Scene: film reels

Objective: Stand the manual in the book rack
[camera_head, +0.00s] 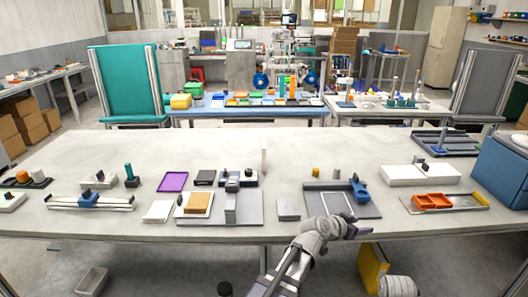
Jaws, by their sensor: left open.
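No thing in the camera_head view can be named for certain as the manual or the book rack. A flat purple rectangle (172,182) lies on the table left of the middle. A yellow upright panel (372,268) shows below the table's front edge, right of the middle; its lower part is cut off or hidden. My left gripper (352,227) reaches up from the bottom middle to the table's front edge, just in front of a grey frame with a blue block (359,190). It is open, with nothing visible between its fingers. My right gripper is not clearly seen.
A thin pale post (264,162) stands mid-table. The back strip is mostly clear.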

